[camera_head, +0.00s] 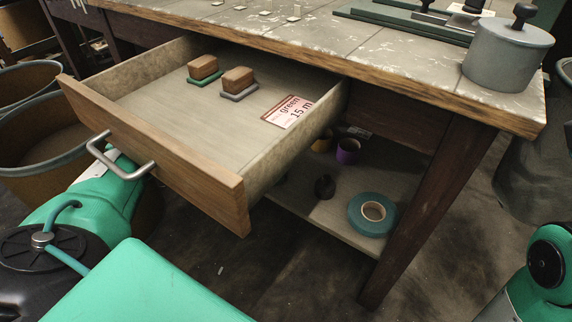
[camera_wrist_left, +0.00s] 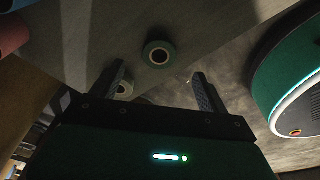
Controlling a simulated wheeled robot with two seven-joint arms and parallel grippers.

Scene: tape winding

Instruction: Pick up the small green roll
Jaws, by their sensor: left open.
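In the left wrist view a small green roll (camera_wrist_left: 160,43) with a dark hole lies on a flat grey surface. It shows just beyond the tips of my left gripper (camera_wrist_left: 158,70), roughly centred between them. The gripper is open and empty. Another, paler roll (camera_wrist_left: 123,91) shows beside the left finger, partly hidden. In the head view a teal-green roll (camera_head: 358,215) with a brown core lies on the shelf under the table. I cannot tell for sure whether it is the same roll. My left gripper is hidden in the head view, and my right gripper is out of view.
The open drawer (camera_head: 190,128) juts out above the shelf (camera_head: 325,215). It holds two wooden-topped blocks and a card (camera_head: 288,111) reading "green 15 m". A purple roll (camera_head: 348,151) and a dark object (camera_head: 325,187) sit on the shelf. A table leg (camera_head: 435,205) stands at right.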

